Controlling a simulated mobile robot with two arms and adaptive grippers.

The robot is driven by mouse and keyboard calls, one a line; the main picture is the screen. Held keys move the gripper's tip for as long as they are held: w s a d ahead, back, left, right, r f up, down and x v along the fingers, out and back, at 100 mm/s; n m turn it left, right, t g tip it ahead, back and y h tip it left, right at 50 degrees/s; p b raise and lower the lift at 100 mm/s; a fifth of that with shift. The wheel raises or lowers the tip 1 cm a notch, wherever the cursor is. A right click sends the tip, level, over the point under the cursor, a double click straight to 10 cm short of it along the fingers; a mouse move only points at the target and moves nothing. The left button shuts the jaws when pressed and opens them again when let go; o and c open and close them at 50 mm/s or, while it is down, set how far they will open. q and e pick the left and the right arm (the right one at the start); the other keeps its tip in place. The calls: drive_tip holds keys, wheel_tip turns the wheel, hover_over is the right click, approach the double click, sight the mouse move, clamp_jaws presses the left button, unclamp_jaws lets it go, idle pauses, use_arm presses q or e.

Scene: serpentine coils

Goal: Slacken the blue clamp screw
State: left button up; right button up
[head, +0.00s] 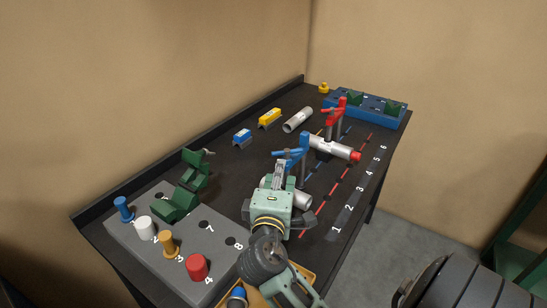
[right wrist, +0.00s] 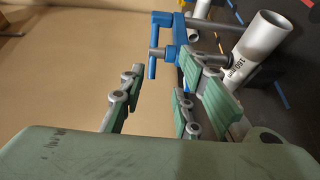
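The blue clamp (head: 304,144) stands on the dark table, its screw handle (head: 285,154) pointing left. In the right wrist view the blue clamp (right wrist: 180,27) is at upper centre, and its blue crossbar handle (right wrist: 153,64) stands near the fingertips. My right gripper (head: 281,170) is in front of the clamp. In the right wrist view the right gripper (right wrist: 162,80) has its fingers apart, with empty space between them. The handle shows just beyond that gap; I cannot tell whether a finger touches it. My left gripper is out of view.
A pale pipe (right wrist: 262,48) marked 160 mm lies beside the right fingers. A red clamp (head: 341,115) stands farther back near a grey pipe (head: 330,148). A grey board (head: 130,222) with coloured pegs and a green stand (head: 195,178) fill the left front.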

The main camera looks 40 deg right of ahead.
sight(287, 154)
drive_tip(key=shift+w+d+r+h+p, duration=0.15)
drive_tip(key=shift+w+d+r+p, duration=0.2)
drive_tip(key=shift+d, duration=0.25)
drive_tip(key=shift+w+d+r+h+p, duration=0.1)
drive_tip(key=shift+d+r+h+p, duration=0.1)
drive_tip(key=shift+d+r, duration=0.35)
drive_tip(key=x, duration=0.2)
drive_tip(key=p+x, duration=0.1)
drive_tip(key=x, duration=0.1)
drive_tip(key=shift+w+a+f, duration=0.1)
drive_tip(key=shift+f, duration=0.25)
drive_tip(key=shift+w+d, duration=0.25)
drive_tip(key=shift+w+d+f, duration=0.1)
drive_tip(key=c, duration=0.5)
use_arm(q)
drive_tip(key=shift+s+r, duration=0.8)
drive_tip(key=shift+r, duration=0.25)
use_arm(e)
clamp_jaws()
